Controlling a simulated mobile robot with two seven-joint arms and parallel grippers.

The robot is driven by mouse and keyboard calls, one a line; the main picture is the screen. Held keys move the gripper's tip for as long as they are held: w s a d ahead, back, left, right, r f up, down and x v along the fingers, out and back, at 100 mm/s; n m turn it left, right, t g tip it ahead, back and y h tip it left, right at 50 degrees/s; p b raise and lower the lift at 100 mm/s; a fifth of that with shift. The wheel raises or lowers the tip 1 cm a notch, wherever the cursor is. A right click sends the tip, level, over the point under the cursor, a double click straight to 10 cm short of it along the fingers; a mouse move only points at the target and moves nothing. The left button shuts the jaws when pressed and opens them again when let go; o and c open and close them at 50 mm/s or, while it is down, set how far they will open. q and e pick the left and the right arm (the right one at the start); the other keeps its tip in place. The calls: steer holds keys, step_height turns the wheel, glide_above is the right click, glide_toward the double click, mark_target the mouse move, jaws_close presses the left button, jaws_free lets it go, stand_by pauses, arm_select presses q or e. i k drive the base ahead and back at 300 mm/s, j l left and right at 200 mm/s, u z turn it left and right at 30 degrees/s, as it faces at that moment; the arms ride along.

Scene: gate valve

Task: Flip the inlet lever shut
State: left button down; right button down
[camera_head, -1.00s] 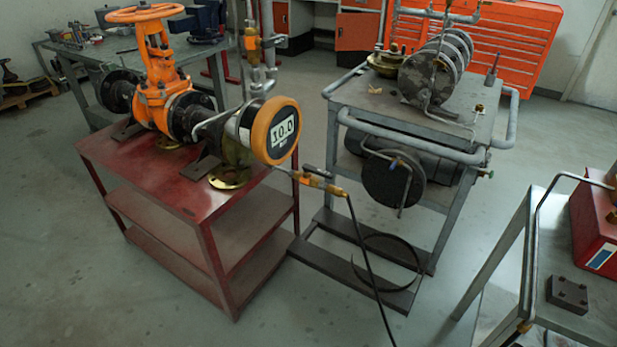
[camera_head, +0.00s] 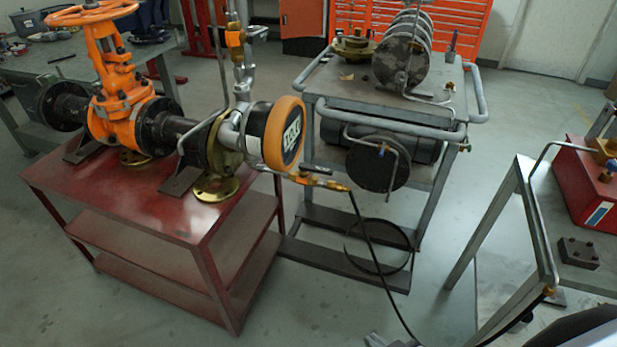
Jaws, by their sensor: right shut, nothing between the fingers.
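A small orange valve (camera_head: 318,181) sits on the pipe to the right of the round gauge (camera_head: 285,134), with a black hose (camera_head: 372,252) hanging from it. A short dark lever (camera_head: 315,170) lies above this valve, roughly along the pipe. A second orange valve (camera_head: 235,38) with a small handle is on the upright pipe behind the gauge. I cannot tell from labels which lever is the inlet one. My right gripper (camera_head: 390,341) is just inside the bottom edge, mostly cut off; it is shut and empty, well below the hose valve and apart from it. My left gripper is out of view.
A red bench (camera_head: 185,217) carries the orange gate valve (camera_head: 118,95). A grey cart (camera_head: 440,110) stands behind the hose. A grey table (camera_head: 540,205) with a red box (camera_head: 590,185) is at the right. Open floor lies in front, between bench and table.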

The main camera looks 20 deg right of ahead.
mark_target(303, 167)
steer(key=i+j, duration=0.15)
steer(key=j, duration=0.25)
steer(key=i+j+z, duration=0.15)
steer(key=j, duration=0.3)
steer(key=i+j, duration=0.1)
steer(key=j, duration=0.3)
steer(key=z, duration=0.05)
